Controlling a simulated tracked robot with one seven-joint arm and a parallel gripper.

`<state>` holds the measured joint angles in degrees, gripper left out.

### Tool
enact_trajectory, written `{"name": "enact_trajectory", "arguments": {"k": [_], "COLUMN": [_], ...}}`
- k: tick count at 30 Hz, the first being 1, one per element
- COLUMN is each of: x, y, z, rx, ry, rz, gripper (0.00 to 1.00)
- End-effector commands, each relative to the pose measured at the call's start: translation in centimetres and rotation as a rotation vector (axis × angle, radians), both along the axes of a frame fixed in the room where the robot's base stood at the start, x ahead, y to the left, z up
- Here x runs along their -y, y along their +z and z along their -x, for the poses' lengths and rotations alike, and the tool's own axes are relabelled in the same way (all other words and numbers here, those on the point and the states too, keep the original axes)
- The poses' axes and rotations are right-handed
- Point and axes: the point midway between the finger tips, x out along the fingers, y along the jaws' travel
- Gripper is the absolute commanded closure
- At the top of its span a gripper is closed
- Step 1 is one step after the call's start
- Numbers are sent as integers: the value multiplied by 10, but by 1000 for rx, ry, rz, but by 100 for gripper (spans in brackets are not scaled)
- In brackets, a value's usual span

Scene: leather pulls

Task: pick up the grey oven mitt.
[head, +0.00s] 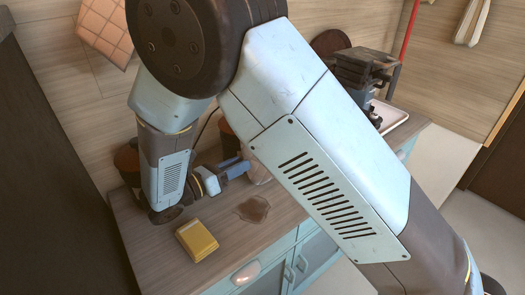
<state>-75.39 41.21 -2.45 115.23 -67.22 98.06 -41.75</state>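I cannot make out a grey oven mitt in the head view. My gripper (238,168) is low over the counter, at the end of my bent arm. Its blue body shows, but its fingertips are partly hidden behind my upper arm link. I cannot tell whether it is open or shut, or whether it holds anything. A pale pinkish thing (259,174) shows just beside it, mostly covered by my arm.
The wooden counter (222,220) holds a yellow block-like object (197,240) and a brown puddle-like patch (251,209). A pale tray (393,116) and a dark appliance (364,72) stand at the back right. A pinkish quilted cloth (108,30) hangs on the wall.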

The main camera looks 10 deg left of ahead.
Motion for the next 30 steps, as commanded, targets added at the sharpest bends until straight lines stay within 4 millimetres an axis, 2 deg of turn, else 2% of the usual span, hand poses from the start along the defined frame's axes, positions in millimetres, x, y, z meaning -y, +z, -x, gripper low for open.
{"name": "enact_trajectory", "arguments": {"k": [8, 18, 26, 30], "x": [9, 37, 39, 39], "y": [0, 1, 1, 1], "z": [-10, -41, -44, -44], "rx": [0, 0, -1, 0], "ry": [-1, -2, -2, -1], "rz": [-1, 0, -2, -1], "gripper": [66, 66, 66, 79]}}
